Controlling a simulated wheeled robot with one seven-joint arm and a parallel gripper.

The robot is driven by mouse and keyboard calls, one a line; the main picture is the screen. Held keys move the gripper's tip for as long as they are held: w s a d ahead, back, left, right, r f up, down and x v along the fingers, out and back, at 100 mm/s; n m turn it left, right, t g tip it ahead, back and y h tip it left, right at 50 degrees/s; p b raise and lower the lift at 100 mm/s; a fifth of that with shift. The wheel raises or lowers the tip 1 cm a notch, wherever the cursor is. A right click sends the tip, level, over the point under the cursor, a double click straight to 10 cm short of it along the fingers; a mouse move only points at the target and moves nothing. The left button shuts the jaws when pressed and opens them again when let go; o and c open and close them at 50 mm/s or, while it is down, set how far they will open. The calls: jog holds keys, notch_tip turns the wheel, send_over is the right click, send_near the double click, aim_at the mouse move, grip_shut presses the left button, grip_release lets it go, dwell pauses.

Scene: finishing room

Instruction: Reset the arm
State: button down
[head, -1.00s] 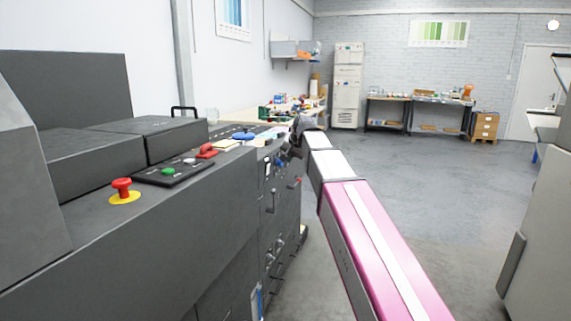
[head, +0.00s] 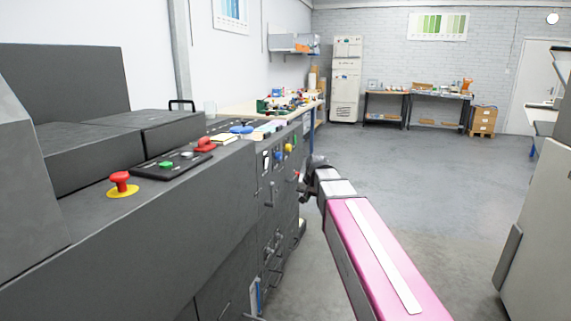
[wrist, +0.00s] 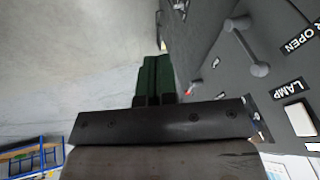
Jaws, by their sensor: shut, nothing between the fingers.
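My arm, pink and white, reaches forward in the head view along the right side of a dark grey machine (head: 200,225). Its dark wrist end is low beside the machine's front face, and my gripper's fingers cannot be made out there. In the wrist view my gripper (wrist: 157,62) shows as two green fingers pressed together, shut and empty. The machine's control face (wrist: 215,60), with labels reading LAMP and OPEN and a grey lever handle (wrist: 247,45), fills the right side. The fingertips overlap the edge of that face in the picture; I cannot tell the gap.
A cluttered bench (head: 245,108) stands beyond. A beige cabinet (head: 540,215) stands at the right. The grey floor (head: 420,165) between is open.

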jog(key=s+d+f+n+g+h, duration=0.1)
jog(key=s+d+f, duration=0.4)
jog(key=s+f, duration=0.5)
jog(key=s+d+f+n+g+h, duration=0.1)
jog(key=s+d+f+g, duration=0.2)
jog(key=s+f, duration=0.8)
notch_tip(320, 180, down, 2)
jog(key=d, duration=0.2)
jog(key=shift+d, duration=0.4)
jog(key=shift+f, duration=0.1)
